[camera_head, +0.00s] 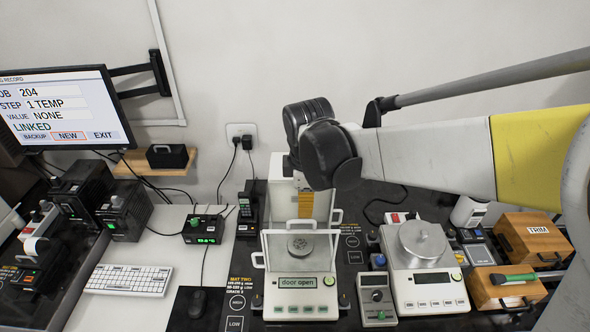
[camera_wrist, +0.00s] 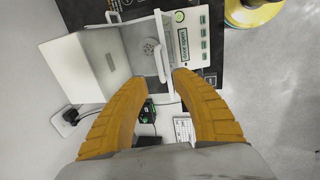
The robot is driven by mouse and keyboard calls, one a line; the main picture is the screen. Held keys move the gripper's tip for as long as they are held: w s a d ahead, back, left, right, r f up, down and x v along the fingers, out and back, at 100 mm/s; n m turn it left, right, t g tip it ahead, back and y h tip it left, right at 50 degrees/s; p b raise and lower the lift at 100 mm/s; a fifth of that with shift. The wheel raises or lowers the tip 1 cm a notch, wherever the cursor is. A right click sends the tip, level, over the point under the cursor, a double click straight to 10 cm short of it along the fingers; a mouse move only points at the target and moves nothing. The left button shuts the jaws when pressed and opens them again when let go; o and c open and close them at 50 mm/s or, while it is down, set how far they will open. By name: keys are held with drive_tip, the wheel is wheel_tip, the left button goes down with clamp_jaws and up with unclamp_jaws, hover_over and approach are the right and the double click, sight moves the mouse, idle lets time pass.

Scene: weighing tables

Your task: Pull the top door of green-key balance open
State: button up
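The balance with a glass draft shield (camera_head: 300,298) stands in the middle of the dark mat. It has a round green key (camera_head: 327,281) on its front, and its display (camera_head: 297,282) reads "door open". Its pan (camera_head: 300,246) shows through the glass. The balance also shows in the wrist view (camera_wrist: 196,35), with white door frames and a tall white rear housing (camera_wrist: 88,68). I cannot tell exactly how the top door stands.
A second balance (camera_head: 430,290) with an open pan stands at the right, beside a small grey meter (camera_head: 376,300). Wooden boxes (camera_head: 533,237) are farther right. A monitor (camera_head: 70,108), keyboard (camera_head: 128,279) and mouse (camera_head: 197,303) are at the left. Cables run behind.

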sight(304, 221)
drive_tip(key=f, duration=0.2)
drive_tip(key=w+f, duration=0.1)
drive_tip(key=f, duration=0.2)
drive_tip(key=f+b, duration=0.1)
drive_tip(key=f, duration=0.2)
drive_tip(key=shift+w+f, duration=0.25)
drive_tip(key=shift+w, duration=0.15)
drive_tip(key=shift+c, duration=0.2)
drive_tip(key=shift+s, duration=0.1)
clamp_jaws()
